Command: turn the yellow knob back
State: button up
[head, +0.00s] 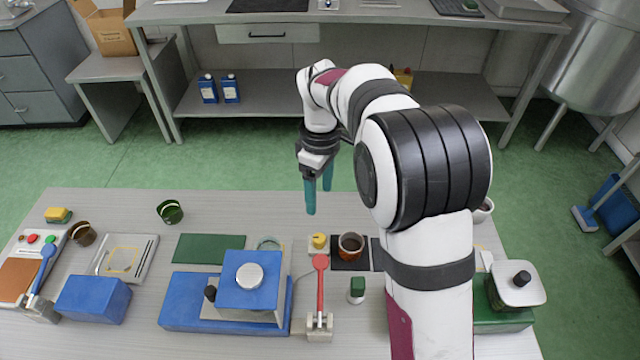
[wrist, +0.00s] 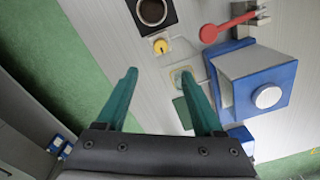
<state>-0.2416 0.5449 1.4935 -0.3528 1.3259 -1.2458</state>
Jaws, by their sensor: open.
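The yellow knob (head: 319,240) sits on a small pale base on the table, between the red lever and the dark cup. It also shows in the wrist view (wrist: 161,46), above and beyond the fingertips, with a small dark mark on its top. My gripper (head: 319,196) has teal fingers pointing down and is raised above the table's far edge, apart from the knob. In the wrist view my gripper (wrist: 162,85) is open, with nothing between its fingers.
A red lever (head: 320,284) stands close to the knob. A brown cup (head: 351,245) sits on a dark mat to its right. A blue press-like device (head: 250,282) stands to its left. A green mat (head: 208,248) lies farther left.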

aim_at(319, 237)
jog(key=f, duration=1.4)
jog(key=shift+s+f, duration=0.25)
jog(key=shift+f, duration=0.15)
grip_shut()
